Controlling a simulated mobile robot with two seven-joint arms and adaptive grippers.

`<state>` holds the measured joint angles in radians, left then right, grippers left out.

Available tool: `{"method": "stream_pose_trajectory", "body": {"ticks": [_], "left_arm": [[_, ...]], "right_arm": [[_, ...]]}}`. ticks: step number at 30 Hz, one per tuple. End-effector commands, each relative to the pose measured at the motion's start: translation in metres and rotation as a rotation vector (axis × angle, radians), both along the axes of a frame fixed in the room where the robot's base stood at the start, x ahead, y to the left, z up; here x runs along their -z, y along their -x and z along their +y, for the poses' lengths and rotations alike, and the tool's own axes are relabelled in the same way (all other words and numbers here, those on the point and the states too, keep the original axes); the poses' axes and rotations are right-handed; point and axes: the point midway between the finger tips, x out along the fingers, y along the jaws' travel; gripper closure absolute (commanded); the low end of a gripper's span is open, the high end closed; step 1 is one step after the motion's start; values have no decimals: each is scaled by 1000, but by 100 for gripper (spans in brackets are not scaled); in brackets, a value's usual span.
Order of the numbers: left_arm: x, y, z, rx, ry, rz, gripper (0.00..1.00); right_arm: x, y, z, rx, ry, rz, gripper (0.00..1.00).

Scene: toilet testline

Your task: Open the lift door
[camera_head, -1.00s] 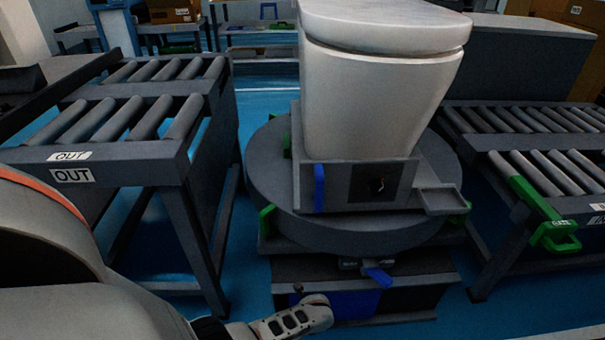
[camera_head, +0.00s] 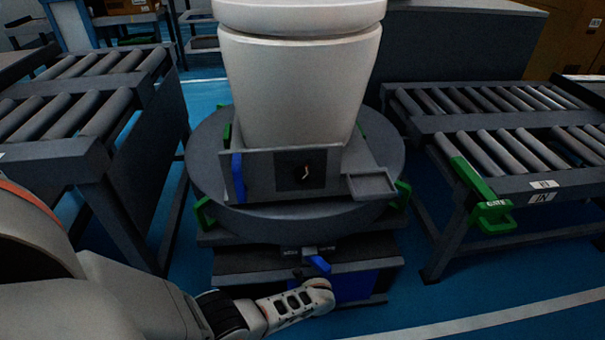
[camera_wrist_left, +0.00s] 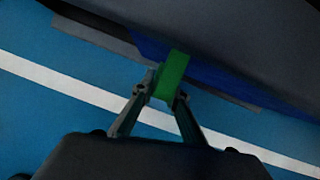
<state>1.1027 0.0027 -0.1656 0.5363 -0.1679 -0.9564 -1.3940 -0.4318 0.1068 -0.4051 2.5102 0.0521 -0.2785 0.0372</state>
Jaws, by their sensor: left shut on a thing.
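In the left wrist view a short green handle (camera_wrist_left: 174,76) sits between the fingertips of my left gripper (camera_wrist_left: 160,97), which is shut on it. The handle is in front of a blue panel (camera_wrist_left: 205,80) under a dark edge. In the head view a blue panel (camera_head: 345,287) is low on the dark base under the round turntable (camera_head: 400,150). My left arm comes in from the lower left and ends in front of this base. The left fingers and the held handle are hidden there. My right gripper is not in view.
A white toilet (camera_head: 290,80) stands on the turntable. A blue lever (camera_head: 319,263) sticks out above the blue panel. Roller conveyors stand at left (camera_head: 85,160) and right (camera_head: 425,120). A green gate handle (camera_head: 492,213) is on the right one. Blue floor (camera_head: 520,280) is clear at lower right.

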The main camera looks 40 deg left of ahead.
Motion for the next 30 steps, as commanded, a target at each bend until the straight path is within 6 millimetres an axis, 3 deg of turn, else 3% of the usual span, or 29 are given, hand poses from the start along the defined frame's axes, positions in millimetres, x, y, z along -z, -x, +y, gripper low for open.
{"method": "stream_pose_trajectory", "body": {"ticks": [17,18,20,30], "left_arm": [[2,-1,-6,1,3,5,100],[2,-1,-6,1,3,5,81],[2,-1,-6,1,3,5,70],[1,-2,-4,0,0,2,70]], "right_arm": [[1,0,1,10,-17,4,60],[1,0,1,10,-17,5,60],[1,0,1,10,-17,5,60],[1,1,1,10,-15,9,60]]}}
